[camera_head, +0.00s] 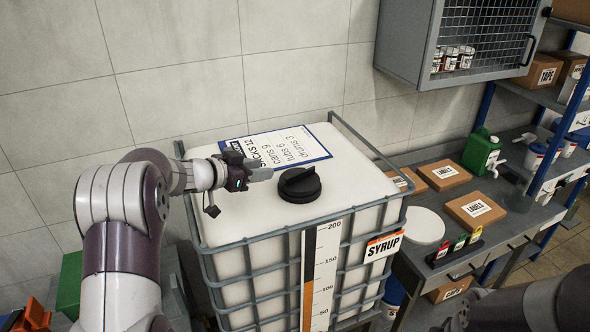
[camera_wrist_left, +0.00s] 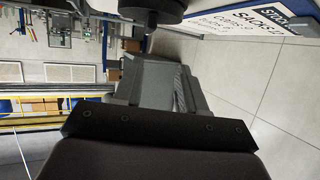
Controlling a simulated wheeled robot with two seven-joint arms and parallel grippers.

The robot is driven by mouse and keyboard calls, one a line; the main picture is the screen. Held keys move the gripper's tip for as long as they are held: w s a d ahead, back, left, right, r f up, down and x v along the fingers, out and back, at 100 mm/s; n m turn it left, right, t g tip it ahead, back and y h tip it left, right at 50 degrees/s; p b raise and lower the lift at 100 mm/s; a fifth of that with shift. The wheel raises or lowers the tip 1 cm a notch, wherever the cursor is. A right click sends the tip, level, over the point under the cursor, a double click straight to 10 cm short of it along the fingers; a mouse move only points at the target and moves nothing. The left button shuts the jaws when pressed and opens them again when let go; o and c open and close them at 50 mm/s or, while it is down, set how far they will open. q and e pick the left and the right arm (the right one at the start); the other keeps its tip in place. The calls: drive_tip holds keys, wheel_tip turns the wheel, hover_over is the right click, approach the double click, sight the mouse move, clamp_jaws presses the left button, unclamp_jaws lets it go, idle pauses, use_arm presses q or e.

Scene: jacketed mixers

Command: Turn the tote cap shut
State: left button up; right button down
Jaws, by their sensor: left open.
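The black tote cap (camera_head: 299,186) sits on the white top of the caged tote (camera_head: 228,222), with a raised grip bar across it. My left gripper (camera_head: 264,174) is open and empty just left of the cap, apart from it, with its fingers pointing toward it. In the left wrist view, a dark round part that looks like the cap (camera_wrist_left: 152,10) shows at the top edge, beyond the grey fingers (camera_wrist_left: 160,82). Part of my right arm shows at the lower right of the head view, but its gripper does not.
A stock sheet (camera_head: 283,148) lies on the tote top behind the cap. A SYRUP sign (camera_head: 384,246) and a level scale (camera_head: 320,275) are on the tote's front. A bench to the right holds boxes (camera_head: 474,210), a green jug (camera_head: 481,152) and a white round lid (camera_head: 424,226).

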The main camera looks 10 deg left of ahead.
sight(297, 173)
use_arm(q)
drive_tip(key=shift+m+g+h, duration=0.5)
drive_tip(key=shift+g, duration=0.2)
drive_tip(key=p+x, duration=0.1)
drive_tip(key=x, duration=0.2)
drive_tip(key=p+x, duration=0.2)
drive_tip(key=x, duration=0.2)
drive_tip(key=p+x, duration=0.2)
drive_tip(key=x, duration=0.2)
drive_tip(key=shift+s+d+f, duration=0.1)
drive_tip(key=shift+s+f, duration=0.05)
drive_tip(key=shift+f, duration=0.1)
drive_tip(key=shift+d+f+p, duration=0.2)
drive_tip(key=shift+d+p, duration=0.1)
drive_tip(key=shift+d, duration=0.1)
drive_tip(key=shift+f, duration=0.1)
